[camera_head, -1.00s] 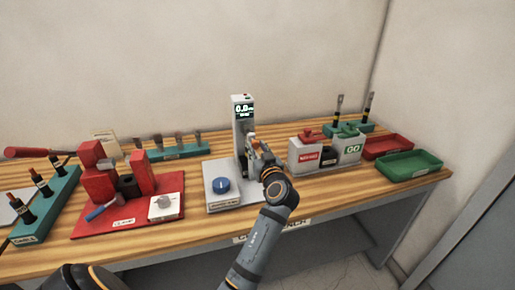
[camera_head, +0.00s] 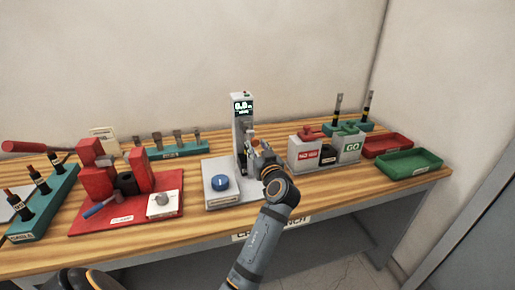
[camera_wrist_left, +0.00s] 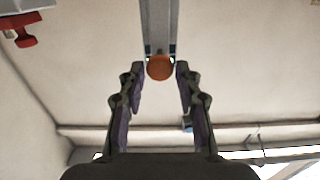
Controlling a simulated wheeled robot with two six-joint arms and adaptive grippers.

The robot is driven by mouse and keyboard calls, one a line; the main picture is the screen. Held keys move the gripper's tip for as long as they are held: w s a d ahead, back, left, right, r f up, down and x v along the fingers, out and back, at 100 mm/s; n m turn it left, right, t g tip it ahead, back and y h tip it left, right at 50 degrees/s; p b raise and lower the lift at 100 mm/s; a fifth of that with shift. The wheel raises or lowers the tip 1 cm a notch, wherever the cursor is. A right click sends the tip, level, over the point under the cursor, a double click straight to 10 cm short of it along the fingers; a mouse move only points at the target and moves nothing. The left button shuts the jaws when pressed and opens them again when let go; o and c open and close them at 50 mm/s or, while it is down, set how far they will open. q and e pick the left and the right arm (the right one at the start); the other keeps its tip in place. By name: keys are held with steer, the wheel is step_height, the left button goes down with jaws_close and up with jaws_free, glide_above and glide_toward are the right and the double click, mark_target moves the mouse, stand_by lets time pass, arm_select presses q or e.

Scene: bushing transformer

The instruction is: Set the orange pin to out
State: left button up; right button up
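The orange pin (camera_wrist_left: 160,67) shows end-on as a round face on the grey column (camera_wrist_left: 159,25) in the left wrist view. My left gripper (camera_wrist_left: 160,70) has its two fingers spread on either side of the pin, with a small gap at each side. In the head view my left gripper (camera_head: 256,152) is at the front right of the grey upright gauge (camera_head: 243,129), which has a lit display (camera_head: 243,107). A blue knob (camera_head: 220,183) sits on the gauge's base. My right gripper is not in view.
The red fixture (camera_head: 122,221) with a white dial block stands left of the gauge. The NO GO block (camera_head: 304,153) and GO block (camera_head: 347,148) stand close on the right. Red (camera_head: 388,145) and green (camera_head: 409,163) trays lie at the far right. A teal holder (camera_head: 45,205) is at left.

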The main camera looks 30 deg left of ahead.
arm_select(q)
steer(key=shift+o, duration=1.1)
steer(key=shift+r, duration=0.1)
steer(key=shift+r, duration=0.2)
step_height(320, 180, up, 10)
steer(key=shift+f, duration=0.25)
